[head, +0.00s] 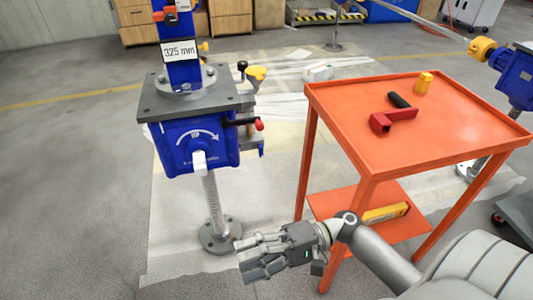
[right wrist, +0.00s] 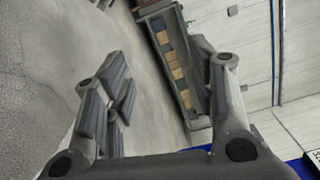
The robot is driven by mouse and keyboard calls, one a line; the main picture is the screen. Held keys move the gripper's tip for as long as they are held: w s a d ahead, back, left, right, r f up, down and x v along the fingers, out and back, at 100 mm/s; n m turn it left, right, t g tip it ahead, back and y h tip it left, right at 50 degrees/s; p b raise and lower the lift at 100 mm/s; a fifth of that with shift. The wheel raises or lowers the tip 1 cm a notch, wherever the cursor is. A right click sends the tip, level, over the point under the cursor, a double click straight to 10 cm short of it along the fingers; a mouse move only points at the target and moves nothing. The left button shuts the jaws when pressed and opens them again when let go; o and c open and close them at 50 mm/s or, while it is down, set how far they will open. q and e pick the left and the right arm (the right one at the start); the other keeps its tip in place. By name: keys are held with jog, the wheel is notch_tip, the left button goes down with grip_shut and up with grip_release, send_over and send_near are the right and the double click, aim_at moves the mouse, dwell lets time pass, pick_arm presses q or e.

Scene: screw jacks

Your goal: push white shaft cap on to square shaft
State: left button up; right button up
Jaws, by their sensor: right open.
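A white cap (head: 199,161) sticks out from the front of the blue screw jack housing (head: 178,140), below the curved arrow mark. The square shaft cannot be made out; I cannot tell how far the cap sits on it. My right gripper (head: 250,262) is open and empty, low in front of the jack, to the right of and below the cap, and apart from it. Its spread fingers show in the right wrist view (right wrist: 165,95), with nothing between them. My left gripper is not in view.
An orange table (head: 350,110) stands right of the jack, close to my right arm. A black lever with a red tip (head: 243,123) juts right from the jack.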

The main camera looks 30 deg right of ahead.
jog(key=w+a+r+m+t+h, duration=0.15)
jog(key=w+m+t+h, duration=0.35)
jog(key=m+t, duration=0.75)
jog(key=s+d+r+m+t+h, duration=0.1)
jog(key=d+m+h, duration=0.2)
jog(key=m+h, duration=0.45)
jog(key=d+r+m+t+h, duration=0.15)
jog(key=d+m+h, duration=0.3)
jog(key=m, duration=0.65)
notch_tip(320, 180, up, 20)
jog(key=p, duration=1.9)
jog(key=shift+a+f+m+h, duration=0.2)
jog(key=shift+a+m+h, duration=0.1)
jog(key=shift+m, duration=0.1)
